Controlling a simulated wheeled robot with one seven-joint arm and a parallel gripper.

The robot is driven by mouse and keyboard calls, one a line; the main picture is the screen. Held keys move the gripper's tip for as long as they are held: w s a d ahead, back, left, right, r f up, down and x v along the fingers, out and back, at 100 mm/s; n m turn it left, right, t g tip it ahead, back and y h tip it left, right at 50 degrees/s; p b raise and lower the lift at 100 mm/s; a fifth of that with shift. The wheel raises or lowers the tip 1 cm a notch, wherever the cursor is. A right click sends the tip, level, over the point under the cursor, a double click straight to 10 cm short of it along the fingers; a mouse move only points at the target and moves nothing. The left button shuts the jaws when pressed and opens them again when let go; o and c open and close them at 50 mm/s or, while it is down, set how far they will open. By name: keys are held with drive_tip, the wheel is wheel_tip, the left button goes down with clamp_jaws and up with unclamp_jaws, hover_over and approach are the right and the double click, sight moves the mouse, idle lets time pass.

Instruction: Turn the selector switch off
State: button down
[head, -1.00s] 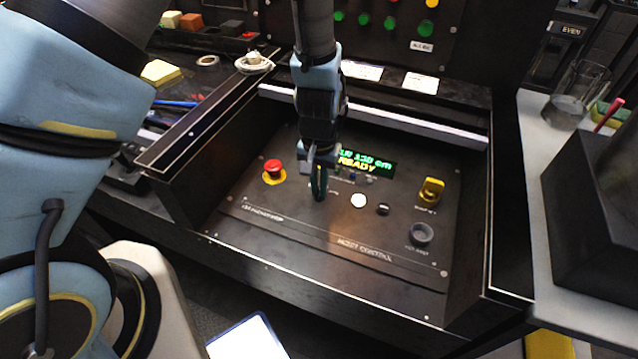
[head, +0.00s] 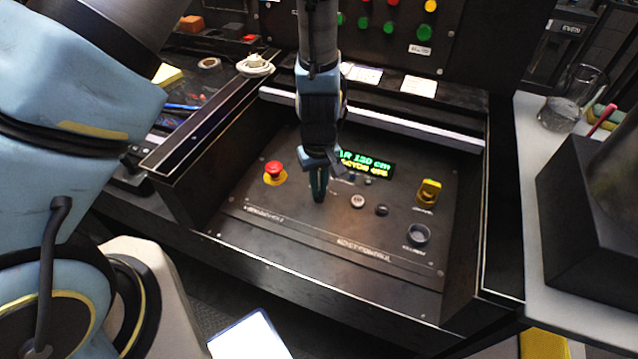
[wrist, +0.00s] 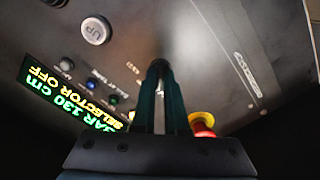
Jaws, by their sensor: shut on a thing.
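My gripper (head: 319,199) points down at the sloping black control panel (head: 290,235), between the red stop button and the round UP button. Its two dark fingers also show in the wrist view (wrist: 160,72), close together with tips at the panel. They are shut on the selector switch, which the fingers hide almost wholly, so its knob angle cannot be read. The display (wrist: 70,92) in the wrist view reads "130 cm" and "SELECTOR OFF". It also shows behind my gripper in the head view (head: 367,163).
The red stop button (head: 275,170) on its yellow ring is left of my gripper. The UP button (head: 358,201), a yellow switch (head: 429,192) and a grey round knob (head: 418,234) are to the right. Raised side walls frame the panel.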

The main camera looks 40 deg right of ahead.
drive_tip(key=shift+n, duration=0.4)
drive_tip(key=c, duration=0.9)
unclamp_jaws()
drive_tip(key=shift+c, duration=0.2)
wheel_tip(320, 180, up, 11)
drive_tip(key=shift+b, duration=0.35)
drive_tip(key=shift+f, duration=0.1)
